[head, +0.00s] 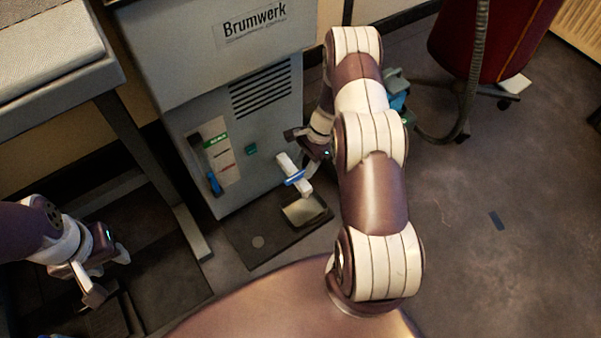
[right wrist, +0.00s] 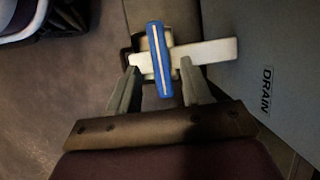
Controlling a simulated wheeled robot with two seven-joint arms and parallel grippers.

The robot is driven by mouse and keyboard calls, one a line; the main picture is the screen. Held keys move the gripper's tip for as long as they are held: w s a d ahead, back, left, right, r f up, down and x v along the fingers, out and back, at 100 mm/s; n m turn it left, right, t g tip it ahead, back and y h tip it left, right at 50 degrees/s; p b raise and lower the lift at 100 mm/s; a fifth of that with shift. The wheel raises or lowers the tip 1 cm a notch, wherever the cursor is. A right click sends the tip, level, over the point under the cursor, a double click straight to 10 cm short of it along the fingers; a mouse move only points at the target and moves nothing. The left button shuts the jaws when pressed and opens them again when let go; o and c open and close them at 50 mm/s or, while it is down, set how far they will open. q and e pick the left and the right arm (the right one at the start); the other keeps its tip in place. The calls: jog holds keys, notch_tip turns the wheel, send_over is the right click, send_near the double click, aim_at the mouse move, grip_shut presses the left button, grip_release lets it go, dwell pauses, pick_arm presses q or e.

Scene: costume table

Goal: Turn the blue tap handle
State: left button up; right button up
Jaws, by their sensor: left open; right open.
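The blue tap handle (head: 294,178) is a short bar low at the front of the grey Brumwerk machine. In the right wrist view the blue handle (right wrist: 158,45) has a pale stripe along it and lies across a white bar (right wrist: 215,52). My right gripper (head: 312,160) is at the tap, partly hidden by its own arm. In the right wrist view my right gripper (right wrist: 159,68) is open, with one finger on each side of the handle; I cannot tell whether either touches it. My left gripper (head: 109,275) is open and empty at the lower left, away from the tap.
The machine (head: 240,100) has a green button (head: 250,149) and a blue lever (head: 214,183) on its front. A tray (head: 305,210) lies below the tap. A "DRAIN" label (right wrist: 266,91) is beside it. A table (head: 60,75) stands left. A red container (head: 490,40) and hose stand upper right.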

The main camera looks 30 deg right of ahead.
aim_at(299, 175)
jog(key=shift+x, duration=1.2)
pick_arm(q)
jog(key=shift+f, duration=0.6)
pick_arm(e)
grip_shut()
